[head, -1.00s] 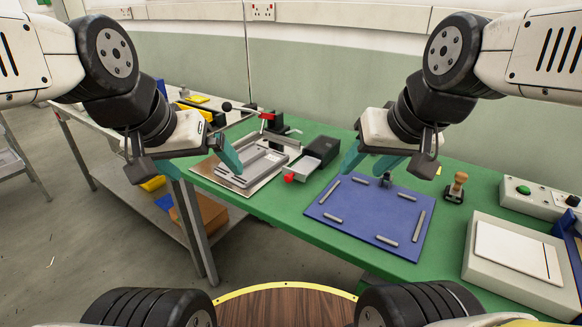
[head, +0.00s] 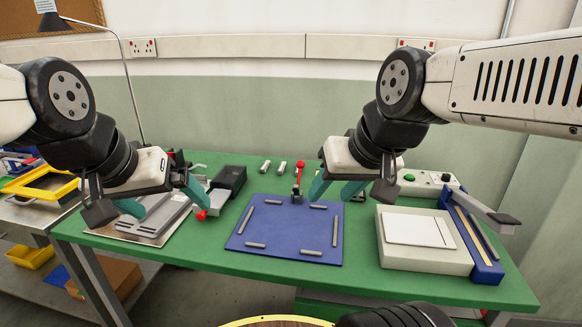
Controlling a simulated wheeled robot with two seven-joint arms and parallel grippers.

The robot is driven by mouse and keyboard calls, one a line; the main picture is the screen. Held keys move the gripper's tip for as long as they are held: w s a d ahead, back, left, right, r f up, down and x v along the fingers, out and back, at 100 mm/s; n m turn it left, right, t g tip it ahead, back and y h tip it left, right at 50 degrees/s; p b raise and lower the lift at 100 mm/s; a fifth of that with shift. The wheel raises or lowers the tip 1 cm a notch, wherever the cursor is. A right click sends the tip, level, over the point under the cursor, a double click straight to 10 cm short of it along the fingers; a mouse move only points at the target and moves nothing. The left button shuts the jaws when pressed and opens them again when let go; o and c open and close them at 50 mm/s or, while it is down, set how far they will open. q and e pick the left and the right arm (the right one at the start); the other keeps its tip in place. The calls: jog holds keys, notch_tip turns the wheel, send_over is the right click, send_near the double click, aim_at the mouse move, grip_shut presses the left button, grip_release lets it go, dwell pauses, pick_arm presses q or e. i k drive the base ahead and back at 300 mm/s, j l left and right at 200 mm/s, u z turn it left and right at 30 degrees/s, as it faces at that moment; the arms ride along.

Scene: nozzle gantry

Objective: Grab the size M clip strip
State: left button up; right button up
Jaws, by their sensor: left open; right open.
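Several grey strips lie on a blue board on the green bench: one at the back left (head: 273,202), one at the front right (head: 311,252) and a longer one on the right side (head: 334,231). I see no readable size marks, so I cannot tell which is the size M clip strip. The blue board (head: 285,228) lies flat in the bench's middle. My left gripper (head: 165,200) is open and empty, over the grey tray left of the board. My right gripper (head: 330,197) is open and empty, near the board's back right corner.
A grey tray (head: 152,215) and a black open box (head: 229,179) are at left. A red-knobbed lever clamp (head: 298,178) stands at the board's back edge. Two small pale blocks (head: 273,166) lie behind. A white-topped device (head: 418,230) with a blue arm stands at right. The bench's front strip is clear.

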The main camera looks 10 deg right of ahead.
aim_at(263, 170)
jog(key=i+j+z, duration=0.1)
jog(key=i+j, duration=0.35)
jog(key=j, duration=0.3)
jog(key=i+j+z, duration=0.15)
jog(key=j, duration=0.25)
jog(key=i, duration=0.1)
